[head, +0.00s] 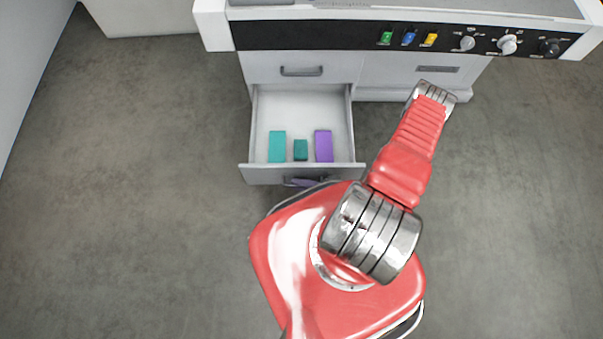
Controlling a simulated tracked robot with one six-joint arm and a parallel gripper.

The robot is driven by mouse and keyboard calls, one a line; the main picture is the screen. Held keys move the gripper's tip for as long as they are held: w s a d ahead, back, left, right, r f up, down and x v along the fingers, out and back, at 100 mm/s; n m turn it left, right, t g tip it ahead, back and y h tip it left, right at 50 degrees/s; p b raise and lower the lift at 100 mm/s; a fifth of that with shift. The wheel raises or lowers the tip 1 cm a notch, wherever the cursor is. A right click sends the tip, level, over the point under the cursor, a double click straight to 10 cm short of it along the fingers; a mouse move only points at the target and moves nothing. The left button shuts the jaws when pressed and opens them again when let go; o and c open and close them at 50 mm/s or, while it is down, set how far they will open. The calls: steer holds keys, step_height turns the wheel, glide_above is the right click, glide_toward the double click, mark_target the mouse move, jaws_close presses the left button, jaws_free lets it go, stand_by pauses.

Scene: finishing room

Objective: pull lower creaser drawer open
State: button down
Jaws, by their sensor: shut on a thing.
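The lower creaser drawer (259,120) is light grey and stands pulled well out from the cabinet front. Its front panel (258,174) faces me, with a dark handle (290,181) at its middle. Inside, near the front, lie a teal block (277,146), a smaller dark green block (300,150) and a purple block (323,146). My gripper (312,183) shows only as a small dark part at the handle and is shut on it. The rest of it is hidden by my red arm and body.
The closed upper drawer (270,68) sits above the open one. A black control panel (340,37) with coloured switches and knobs runs along the machine. A closed front with a label slot (436,69) is to the right. Grey floor (140,190) is clear on both sides.

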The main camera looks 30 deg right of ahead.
steer(key=shift+s+a, duration=0.2)
steer(key=shift+a, duration=0.1)
steer(key=c, duration=2.1)
jaws_free()
steer(key=shift+w+d, duration=0.1)
steer(key=shift+d, duration=0.05)
steer(key=shift+r, duration=0.1)
steer(key=shift+r, duration=4.85)
